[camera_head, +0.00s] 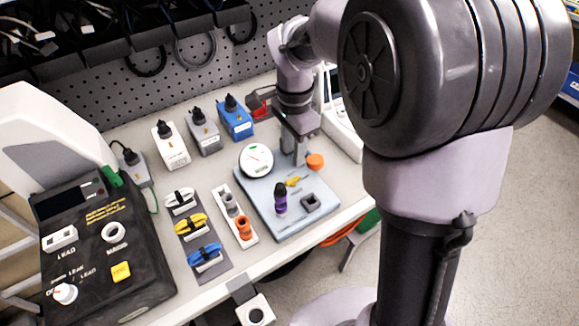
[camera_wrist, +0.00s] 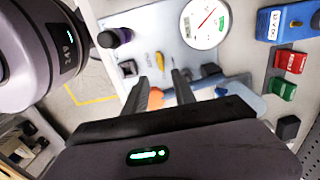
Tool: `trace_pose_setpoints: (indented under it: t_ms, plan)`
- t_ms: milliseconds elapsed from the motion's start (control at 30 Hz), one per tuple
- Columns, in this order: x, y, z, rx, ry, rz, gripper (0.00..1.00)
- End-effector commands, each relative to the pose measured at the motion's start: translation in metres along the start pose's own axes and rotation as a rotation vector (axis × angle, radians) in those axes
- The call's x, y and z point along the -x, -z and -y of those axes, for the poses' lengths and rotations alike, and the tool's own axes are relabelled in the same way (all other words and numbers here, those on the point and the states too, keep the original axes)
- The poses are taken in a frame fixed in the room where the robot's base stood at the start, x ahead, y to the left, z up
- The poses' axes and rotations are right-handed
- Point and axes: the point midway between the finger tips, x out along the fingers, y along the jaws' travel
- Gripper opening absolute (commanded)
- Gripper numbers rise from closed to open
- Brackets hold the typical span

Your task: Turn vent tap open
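A pale blue board (camera_head: 265,215) on the bench carries a round white dial gauge (camera_head: 256,160), a purple-and-black bottle-like part (camera_head: 280,198), a small yellow piece (camera_head: 294,181) and a dark square block (camera_head: 311,202). An orange knob (camera_head: 315,161) is at the board's right edge. I cannot tell for certain which part is the vent tap. My gripper (camera_head: 298,158) points down over the board, beside the orange knob.
Left of the board are a white rack with an orange piece (camera_head: 244,228) and a grey strip of coiled cables (camera_head: 190,222). White, grey and blue boxes (camera_head: 236,119) stand behind. A black tester (camera_head: 100,250) fills the left. The bench edge is close in front.

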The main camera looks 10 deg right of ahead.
Motion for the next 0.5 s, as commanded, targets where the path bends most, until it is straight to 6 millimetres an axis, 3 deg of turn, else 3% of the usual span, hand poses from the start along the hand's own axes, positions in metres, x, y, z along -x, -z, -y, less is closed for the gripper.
trace_pose_setpoints:
  t_ms: [33,200,333,500]
  plan:
    - [-0.022,0.000,-0.001,0.001,-0.003,0.001,0.32]
    - [-0.067,0.000,0.000,0.002,-0.001,0.000,0.32]
    - [-0.089,0.000,0.000,0.003,0.000,0.000,0.32]
    - [-0.098,0.000,0.000,0.002,0.002,0.000,0.32]
